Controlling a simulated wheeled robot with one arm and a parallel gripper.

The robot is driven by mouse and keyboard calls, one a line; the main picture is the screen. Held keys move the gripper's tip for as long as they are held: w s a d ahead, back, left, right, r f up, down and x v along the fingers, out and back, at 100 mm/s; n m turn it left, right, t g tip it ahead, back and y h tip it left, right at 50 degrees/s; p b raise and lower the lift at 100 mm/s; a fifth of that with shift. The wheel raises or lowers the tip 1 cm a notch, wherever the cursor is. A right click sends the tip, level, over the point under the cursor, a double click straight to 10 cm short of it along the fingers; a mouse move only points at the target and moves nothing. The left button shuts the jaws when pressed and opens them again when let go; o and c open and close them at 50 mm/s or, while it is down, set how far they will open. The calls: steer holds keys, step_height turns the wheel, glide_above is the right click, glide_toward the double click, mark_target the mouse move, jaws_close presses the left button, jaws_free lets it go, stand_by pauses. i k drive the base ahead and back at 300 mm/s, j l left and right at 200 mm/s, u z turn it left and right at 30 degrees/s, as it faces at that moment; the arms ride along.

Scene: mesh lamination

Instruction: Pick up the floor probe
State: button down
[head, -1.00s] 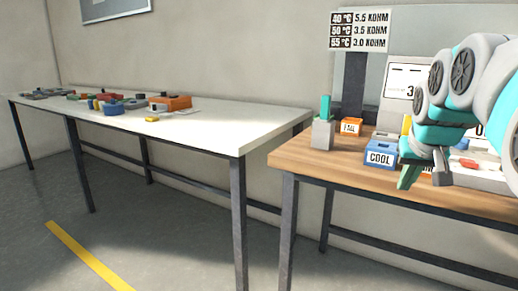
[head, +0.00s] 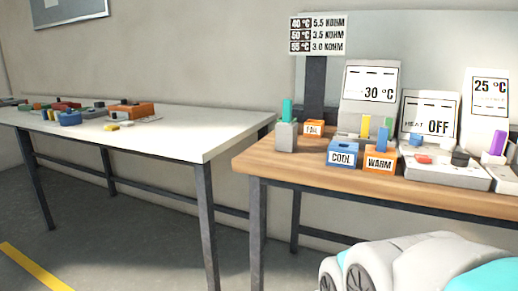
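No label in view names the floor probe, so I cannot tell which piece it is. A teal upright stick (head: 287,110) stands in a grey block (head: 286,137) at the left of the wooden table. A blue piece (head: 416,140) and a purple stick (head: 497,142) stand on or by the grey devices farther right. My arm shows at the bottom right, in front of the table. My gripper is out of view.
The wooden table (head: 262,163) also holds a blue COOL box (head: 342,152), an orange WARM box (head: 380,159), a small FAIL box (head: 312,128) and display panels reading 30 °C (head: 370,85), OFF and 25 °C. A white table (head: 190,138) with several coloured parts stands left.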

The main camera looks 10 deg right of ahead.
mark_target(384, 131)
steer(key=i+j, duration=0.1)
steer(key=i+j+z, duration=0.1)
steer(key=z, duration=0.25)
steer(key=j+z, duration=0.1)
steer(key=z, duration=0.25)
steer(key=i+j+z, duration=0.1)
steer(key=z, duration=0.25)
steer(key=j, duration=0.05)
